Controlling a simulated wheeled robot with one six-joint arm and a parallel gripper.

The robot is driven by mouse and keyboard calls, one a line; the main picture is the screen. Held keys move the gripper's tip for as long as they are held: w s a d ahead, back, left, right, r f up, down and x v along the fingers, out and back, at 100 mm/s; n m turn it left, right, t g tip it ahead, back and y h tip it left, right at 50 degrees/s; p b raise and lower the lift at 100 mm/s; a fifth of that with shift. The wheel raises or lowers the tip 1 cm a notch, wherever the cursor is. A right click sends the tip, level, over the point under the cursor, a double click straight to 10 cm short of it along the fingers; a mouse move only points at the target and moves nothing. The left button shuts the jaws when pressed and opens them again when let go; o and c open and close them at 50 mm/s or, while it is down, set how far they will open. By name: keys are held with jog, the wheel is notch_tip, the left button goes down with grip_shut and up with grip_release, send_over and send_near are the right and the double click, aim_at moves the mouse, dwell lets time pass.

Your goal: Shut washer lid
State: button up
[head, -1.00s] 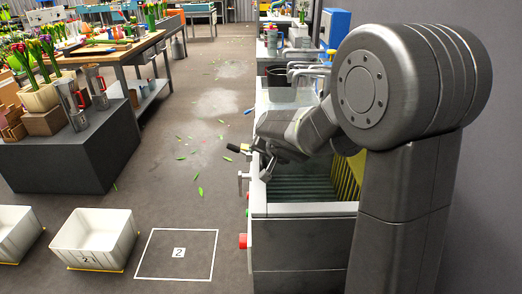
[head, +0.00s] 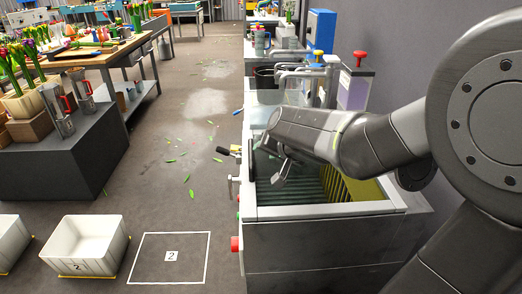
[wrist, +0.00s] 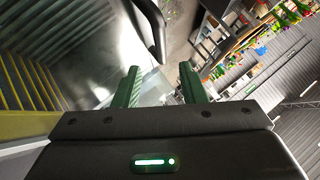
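The washer (head: 320,242) is a grey box at the right in the head view. Its top is open, showing a green ribbed inside and yellow slats (head: 365,190). I cannot clearly make out its lid. My gripper (head: 283,172) is over the washer's opening near its left side, partly hidden by my wrist. In the wrist view my gripper (wrist: 160,84) has its two green fingers apart with nothing visibly held between them. A dark curved bar (wrist: 156,35) lies beyond the fingertips, apart from them in the picture. The yellow slats also show at the left there (wrist: 22,80).
A black-tipped lever (head: 228,152) and a red button (head: 236,244) are on the washer's left side. A white crate (head: 85,243) and a marked floor square (head: 170,258) lie left. A grey block (head: 60,155) stands farther left.

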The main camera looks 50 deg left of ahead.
aim_at(251, 154)
jog(key=shift+v, duration=0.85)
jog(key=x, duration=0.4)
jog(key=b+x, duration=0.1)
jog(key=x, duration=0.4)
jog(key=b+x, duration=0.1)
jog(key=x, duration=0.3)
jog(key=shift+w+a+f, duration=0.2)
jog(key=shift+w+a, duration=0.05)
jog(key=shift+w, duration=0.1)
